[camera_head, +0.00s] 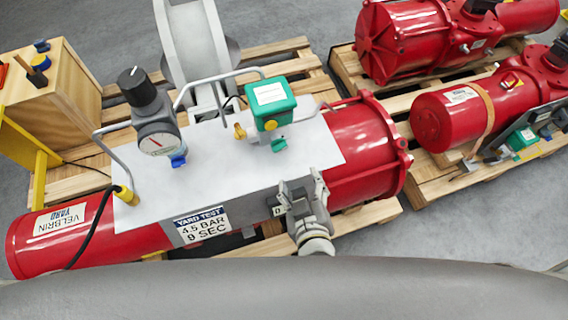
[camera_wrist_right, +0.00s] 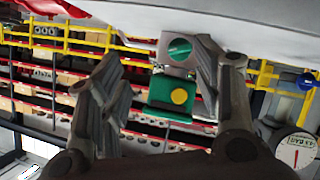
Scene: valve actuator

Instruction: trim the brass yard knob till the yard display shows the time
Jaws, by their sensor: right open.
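A green box (camera_head: 270,103) with a white label stands on the grey plate of the red actuator. A yellow round knob (camera_head: 270,125) is on its front; both also show in the right wrist view, box (camera_wrist_right: 168,112) and knob (camera_wrist_right: 179,97). A small brass-coloured fitting (camera_head: 239,131) is left of the box. I cannot tell which one is the yard knob. A sign (camera_head: 202,225) reads "YARD TEST 4.5 BAR 9 SEC". No readable time display shows. My right gripper (camera_head: 299,184) is open and empty at the plate's front right edge, apart from the box. My left gripper is not in view.
A black-topped regulator with a dial gauge (camera_head: 157,143) and blue fitting stands on the plate's left. Bent metal handles (camera_head: 215,76) rise over the plate. A black cable (camera_head: 92,228) runs at left. Other red actuators (camera_head: 402,42) lie on pallets at right.

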